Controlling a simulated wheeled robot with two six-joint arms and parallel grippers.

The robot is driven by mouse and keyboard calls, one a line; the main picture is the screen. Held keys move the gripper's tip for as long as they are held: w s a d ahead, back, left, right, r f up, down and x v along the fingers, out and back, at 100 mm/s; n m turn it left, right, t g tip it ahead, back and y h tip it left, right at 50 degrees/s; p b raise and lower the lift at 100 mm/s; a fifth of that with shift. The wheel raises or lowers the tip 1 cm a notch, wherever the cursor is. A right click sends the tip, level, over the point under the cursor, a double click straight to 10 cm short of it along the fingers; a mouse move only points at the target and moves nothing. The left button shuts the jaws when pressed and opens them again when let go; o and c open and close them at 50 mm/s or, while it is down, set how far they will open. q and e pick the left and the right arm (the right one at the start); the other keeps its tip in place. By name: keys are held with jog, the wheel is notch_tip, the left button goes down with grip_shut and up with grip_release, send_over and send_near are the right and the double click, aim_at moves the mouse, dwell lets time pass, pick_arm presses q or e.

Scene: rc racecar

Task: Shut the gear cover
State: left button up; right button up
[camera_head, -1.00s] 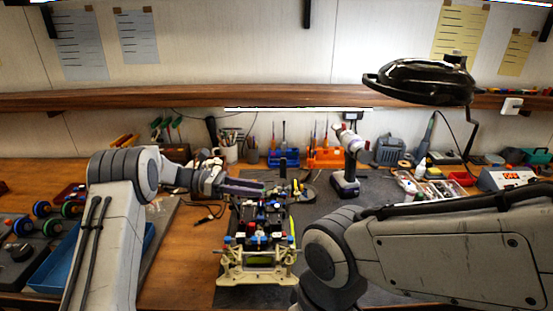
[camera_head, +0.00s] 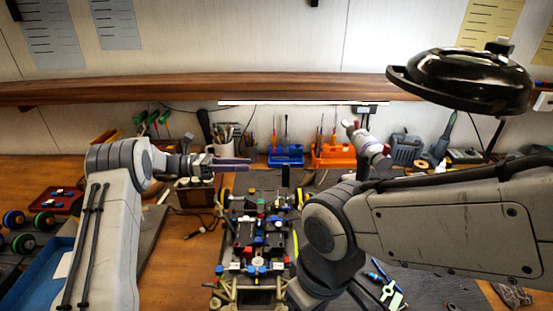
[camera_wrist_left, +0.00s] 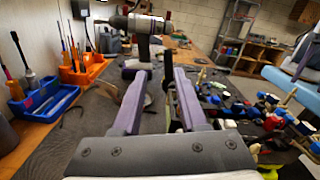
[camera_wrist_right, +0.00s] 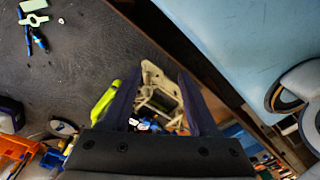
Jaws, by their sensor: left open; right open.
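I cannot pick out the gear cover for certain. My left gripper (camera_head: 240,164) is open and empty above and behind the car's far end; its open purple fingers (camera_wrist_left: 160,75) also show in the left wrist view, with the car to their right.
Blue (camera_head: 286,155) and orange (camera_head: 333,156) tool holders stand at the back. A drill (camera_wrist_left: 140,30) stands on the mat beyond the left gripper. A black lamp (camera_head: 465,82) hangs at upper right. A yellow-green marker (camera_wrist_right: 104,103) lies beside the stand. A blue tray (camera_head: 40,275) is at the left.

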aim_at(285, 175)
pick_arm(q)
jog(key=d+p, duration=0.3)
jog(key=d, duration=0.7)
jog(key=shift+d, duration=0.25)
